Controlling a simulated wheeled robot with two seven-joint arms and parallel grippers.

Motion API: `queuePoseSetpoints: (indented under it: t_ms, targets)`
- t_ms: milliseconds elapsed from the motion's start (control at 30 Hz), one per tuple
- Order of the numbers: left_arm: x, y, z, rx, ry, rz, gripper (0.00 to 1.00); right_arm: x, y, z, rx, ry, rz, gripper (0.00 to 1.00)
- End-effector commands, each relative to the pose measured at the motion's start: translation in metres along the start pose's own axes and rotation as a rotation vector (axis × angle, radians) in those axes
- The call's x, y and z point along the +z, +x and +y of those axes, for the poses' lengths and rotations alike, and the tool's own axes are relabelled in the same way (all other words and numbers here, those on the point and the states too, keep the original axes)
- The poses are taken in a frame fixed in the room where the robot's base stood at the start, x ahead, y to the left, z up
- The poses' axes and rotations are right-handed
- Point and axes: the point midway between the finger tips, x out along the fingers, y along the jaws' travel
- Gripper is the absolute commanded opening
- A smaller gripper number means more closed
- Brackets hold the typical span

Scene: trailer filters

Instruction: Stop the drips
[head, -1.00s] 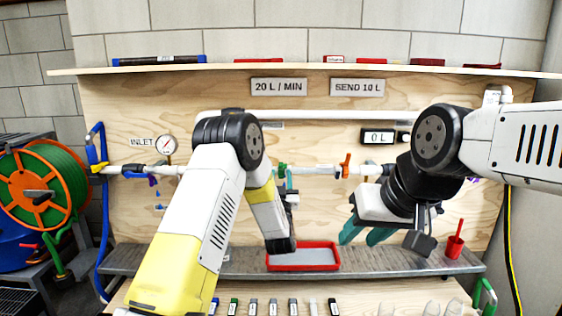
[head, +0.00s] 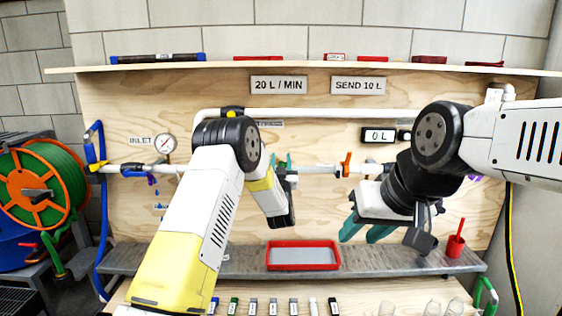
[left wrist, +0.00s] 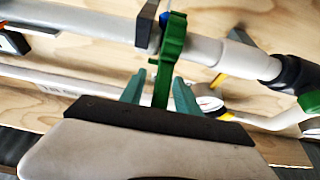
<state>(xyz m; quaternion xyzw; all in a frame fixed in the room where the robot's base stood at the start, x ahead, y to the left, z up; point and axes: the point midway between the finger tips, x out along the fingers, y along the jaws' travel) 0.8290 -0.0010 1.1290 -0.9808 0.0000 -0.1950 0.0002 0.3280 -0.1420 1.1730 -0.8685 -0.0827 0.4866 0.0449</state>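Blue drops (head: 160,207) hang in the air below a pipe joint with a purple handle (head: 152,180), left of the middle of the pipe (head: 318,170). My left gripper (head: 282,161) is at the pipe's middle section. In the left wrist view its two teal fingers (left wrist: 158,84) stand apart on either side of a green valve handle (left wrist: 171,50), with gaps showing. An orange valve handle (head: 347,162) stands upright to the right. My right gripper (head: 366,231) is open and empty, in front of the panel.
A red-rimmed tray (head: 303,243) lies on the grey ledge (head: 390,262). Several labelled small items (head: 272,307) and clear cups line the front. A gauge (head: 165,144) and a display (head: 378,136) are on the panel.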

Motion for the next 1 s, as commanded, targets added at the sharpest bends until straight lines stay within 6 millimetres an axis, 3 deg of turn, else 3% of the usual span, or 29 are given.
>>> queuePoseSetpoints:
  t_ms: [67, 267, 1000]
  targets:
    - [0.0000, -0.0002, 0.0000, 0.000, 0.000, 0.000, 0.38, 0.0000, 0.0000, 0.0000, 0.000, 0.000, 0.000, 0.39]
    - [-0.0001, -0.0003, 0.0001, 0.000, 0.000, 0.000, 0.00, 0.0000, 0.0000, 0.0000, 0.000, 0.000, 0.000, 0.39]
    - [-0.0002, -0.0004, 0.0002, 0.000, 0.000, 0.000, 0.00, 0.0000, 0.0000, 0.0000, 0.000, 0.000, 0.000, 0.39]
